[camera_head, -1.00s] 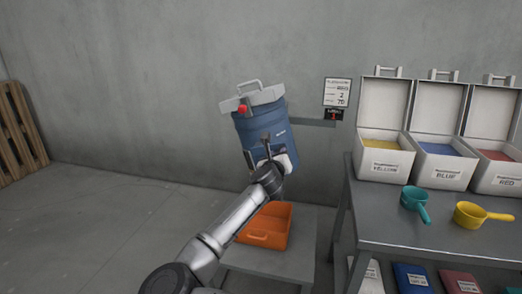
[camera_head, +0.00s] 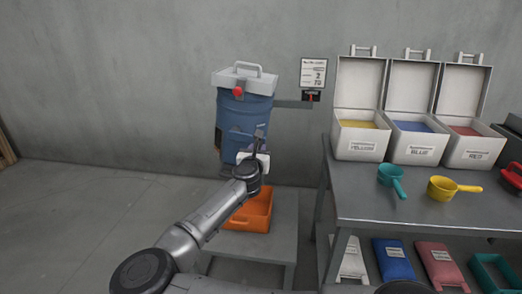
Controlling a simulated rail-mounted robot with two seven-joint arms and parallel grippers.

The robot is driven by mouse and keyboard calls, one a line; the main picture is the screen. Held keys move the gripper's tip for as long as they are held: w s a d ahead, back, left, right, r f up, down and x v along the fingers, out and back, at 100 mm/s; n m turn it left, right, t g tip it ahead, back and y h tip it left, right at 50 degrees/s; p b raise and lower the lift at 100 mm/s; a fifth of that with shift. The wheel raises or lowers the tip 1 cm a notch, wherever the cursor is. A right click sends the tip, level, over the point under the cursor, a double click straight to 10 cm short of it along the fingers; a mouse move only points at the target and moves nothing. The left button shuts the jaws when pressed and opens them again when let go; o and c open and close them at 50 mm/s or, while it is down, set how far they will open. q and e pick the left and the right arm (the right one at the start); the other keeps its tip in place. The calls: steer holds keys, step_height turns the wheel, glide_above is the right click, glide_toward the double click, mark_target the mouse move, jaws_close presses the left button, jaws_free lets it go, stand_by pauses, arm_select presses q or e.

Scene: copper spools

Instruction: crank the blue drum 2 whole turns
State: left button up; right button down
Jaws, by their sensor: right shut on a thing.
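The blue drum (camera_head: 246,112) hangs beside the wall bracket and stands nearly upright. Its pale grey lid (camera_head: 228,77) has a loop handle on top and a red knob (camera_head: 238,91) on its front. My right gripper (camera_head: 259,143) is in front of the drum's lower right side, shut on what appears to be the drum's crank handle. The crank itself is mostly hidden behind the fingers and wrist. My left gripper is not in view.
An orange bin (camera_head: 263,205) sits below the drum on a low grey stand (camera_head: 285,226). To the right, a grey table (camera_head: 350,203) holds lidded boxes of yellow, blue and red material, a teal scoop (camera_head: 391,177) and a yellow scoop (camera_head: 450,188). A sign (camera_head: 313,72) is on the wall.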

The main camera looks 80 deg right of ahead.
steer(key=shift+f, duration=0.15)
steer(key=c, duration=0.8)
jaws_free()
steer(key=shift+c, duration=0.2)
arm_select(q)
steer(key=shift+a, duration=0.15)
arm_select(e)
steer(key=shift+a, duration=0.15)
